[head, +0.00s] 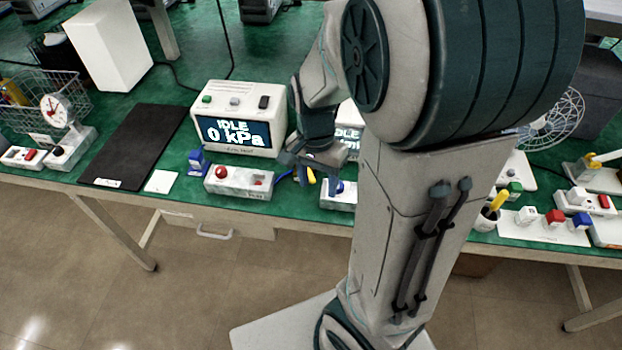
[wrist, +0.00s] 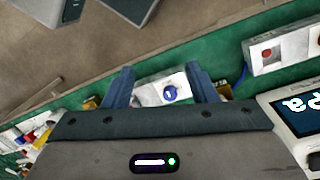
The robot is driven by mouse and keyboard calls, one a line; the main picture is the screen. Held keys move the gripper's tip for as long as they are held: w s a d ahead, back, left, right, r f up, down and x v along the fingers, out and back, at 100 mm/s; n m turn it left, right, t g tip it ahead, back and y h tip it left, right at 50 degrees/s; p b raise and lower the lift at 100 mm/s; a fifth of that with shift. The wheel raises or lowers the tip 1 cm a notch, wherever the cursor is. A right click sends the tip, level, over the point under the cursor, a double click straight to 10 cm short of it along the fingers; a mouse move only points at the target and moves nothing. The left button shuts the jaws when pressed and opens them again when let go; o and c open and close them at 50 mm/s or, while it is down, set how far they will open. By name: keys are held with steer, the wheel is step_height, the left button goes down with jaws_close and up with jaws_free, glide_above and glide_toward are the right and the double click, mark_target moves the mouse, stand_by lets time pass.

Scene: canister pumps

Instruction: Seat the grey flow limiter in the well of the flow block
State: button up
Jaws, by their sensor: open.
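My gripper (head: 310,170) is open above the front part of the green bench, just right of the pump. In the wrist view its two fingers (wrist: 160,88) stand apart with nothing held between them. Beyond them lies a white block with a blue round knob (wrist: 170,94); it also shows below the gripper in the head view (head: 338,198). A white speckled block with a red knob (head: 238,182) sits to its left; it shows at right in the wrist view (wrist: 283,50). I cannot tell which block is the flow block. I cannot make out the grey flow limiter for certain.
A pump (head: 238,118) reading "IDLE 0 kPa" stands behind the blocks. A second display is partly hidden by my arm. A black mat (head: 135,145), a blue piece (head: 197,162) and a wire basket (head: 45,95) are to the left. Small coloured cubes (head: 555,217) sit at right.

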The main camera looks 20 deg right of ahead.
steer(key=s+a+r+n+t, duration=0.4)
steer(key=s+r+n, duration=0.2)
steer(key=r+n, duration=0.3)
steer(key=shift+s+a+n, duration=0.15)
steer(key=shift+s+n, duration=0.15)
steer(key=shift+n, duration=0.5)
steer(key=shift+r, duration=0.1)
stand_by(1.2)
